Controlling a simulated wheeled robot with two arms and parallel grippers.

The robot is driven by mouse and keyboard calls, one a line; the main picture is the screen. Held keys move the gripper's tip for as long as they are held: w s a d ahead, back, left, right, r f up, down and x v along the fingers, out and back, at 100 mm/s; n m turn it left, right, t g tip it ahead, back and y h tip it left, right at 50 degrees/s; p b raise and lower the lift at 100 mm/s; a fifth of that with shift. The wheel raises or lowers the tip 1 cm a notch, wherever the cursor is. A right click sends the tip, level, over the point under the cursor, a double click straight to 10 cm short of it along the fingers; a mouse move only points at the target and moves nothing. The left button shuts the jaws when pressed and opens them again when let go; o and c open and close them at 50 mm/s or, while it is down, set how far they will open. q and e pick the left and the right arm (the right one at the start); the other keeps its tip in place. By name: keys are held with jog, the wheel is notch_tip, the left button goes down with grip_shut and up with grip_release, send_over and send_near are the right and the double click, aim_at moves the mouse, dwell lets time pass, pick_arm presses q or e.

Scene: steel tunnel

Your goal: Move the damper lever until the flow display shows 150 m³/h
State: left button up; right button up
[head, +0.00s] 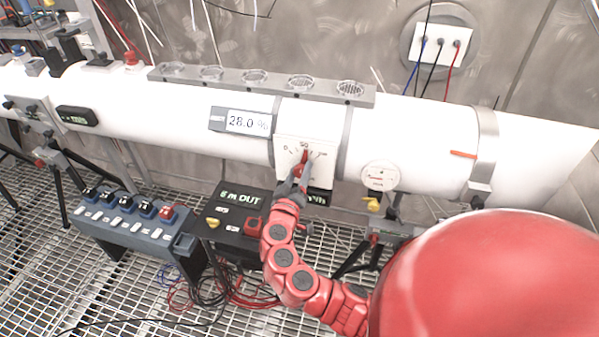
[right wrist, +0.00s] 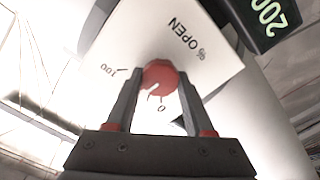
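The damper lever is a red handle on a white dial plate (head: 323,155) on the white duct. In the right wrist view its round red end (right wrist: 161,75) sits between my two dark fingertips, which appear to touch it on both sides. The plate (right wrist: 205,78) reads "% OPEN" with marks 0 and 100. My right gripper (head: 299,176) reaches the dial from below; it also fills the lower right wrist view (right wrist: 159,95). The flow display (head: 318,197) is mostly hidden behind my gripper in the head view; the right wrist view shows "200" on it (right wrist: 268,10). My left gripper is out of view.
Another display (head: 248,122) on the duct reads 28.0 %. A round gauge (head: 380,177) is right of the dial. Below are a black box (head: 233,212) with green text and a blue switch box (head: 130,222). Cables lie on the grating floor.

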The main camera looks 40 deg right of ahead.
grip_shut()
jog(key=shift+f+n+b, duration=0.2)
jog(key=shift+n+b, duration=0.25)
jog(key=shift+n, duration=0.05)
jog(key=shift+n+b, duration=0.35)
jog(key=shift+n, duration=0.25)
jog(key=n, duration=0.2)
jog(key=shift+r+n, duration=0.1)
jog(key=shift+n, duration=0.3)
jog(key=o, duration=0.7)
grip_release()
jog(key=shift+o, duration=0.2)
jog(key=shift+a, duration=0.1)
